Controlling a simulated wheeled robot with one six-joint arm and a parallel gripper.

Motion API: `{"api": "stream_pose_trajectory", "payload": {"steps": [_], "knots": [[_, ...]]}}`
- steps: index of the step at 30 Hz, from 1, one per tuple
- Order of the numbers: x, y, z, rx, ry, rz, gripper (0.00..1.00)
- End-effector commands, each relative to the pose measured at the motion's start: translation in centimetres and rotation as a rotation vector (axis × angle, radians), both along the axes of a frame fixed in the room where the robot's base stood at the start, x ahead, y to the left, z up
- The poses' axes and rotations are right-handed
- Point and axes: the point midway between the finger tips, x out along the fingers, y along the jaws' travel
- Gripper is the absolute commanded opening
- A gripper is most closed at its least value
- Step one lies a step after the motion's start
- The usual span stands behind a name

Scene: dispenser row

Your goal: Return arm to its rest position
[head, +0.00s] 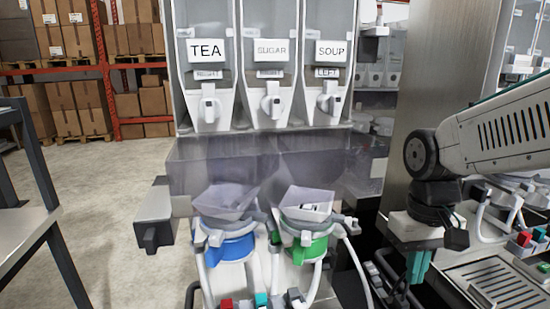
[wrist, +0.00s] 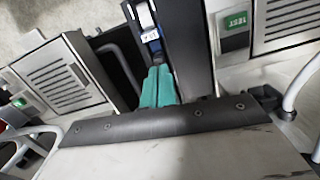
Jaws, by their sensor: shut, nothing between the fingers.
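My gripper (head: 418,266) hangs at the right in the head view, with teal fingers pointing down below my grey and black wrist. In the wrist view the teal fingers (wrist: 158,86) lie side by side, closed with nothing between them. My pale arm comes in from the right edge of the head view. The gripper is apart from the dispensers, to the right of the blue bowl-like holder (head: 230,244) and the green one (head: 305,246).
Dispensers labelled TEA (head: 207,50), SUGAR (head: 271,52) and SOUP (head: 331,50) stand in a row. A metal panel (head: 420,90) stands behind my wrist. A slotted drip tray (head: 495,284) lies at lower right. Open floor (head: 110,200) shows at left, with boxes on racks behind.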

Motion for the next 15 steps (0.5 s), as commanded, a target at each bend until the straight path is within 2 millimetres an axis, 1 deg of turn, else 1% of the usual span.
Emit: {"api": "stream_pose_trajectory", "payload": {"steps": [1, 3, 9, 12, 15], "knots": [[-1.6, -0.2, 0.6, 0.000, -0.013, -0.012, 0.00], [-3.5, -0.5, 1.2, 0.000, -0.026, -0.027, 0.00], [-8.4, -1.1, 2.2, 0.000, -0.083, -0.065, 0.00], [-10.1, -1.3, 2.5, 0.002, -0.119, -0.076, 0.00], [-11.0, -1.5, 2.9, 0.002, -0.158, -0.082, 0.00]]}}
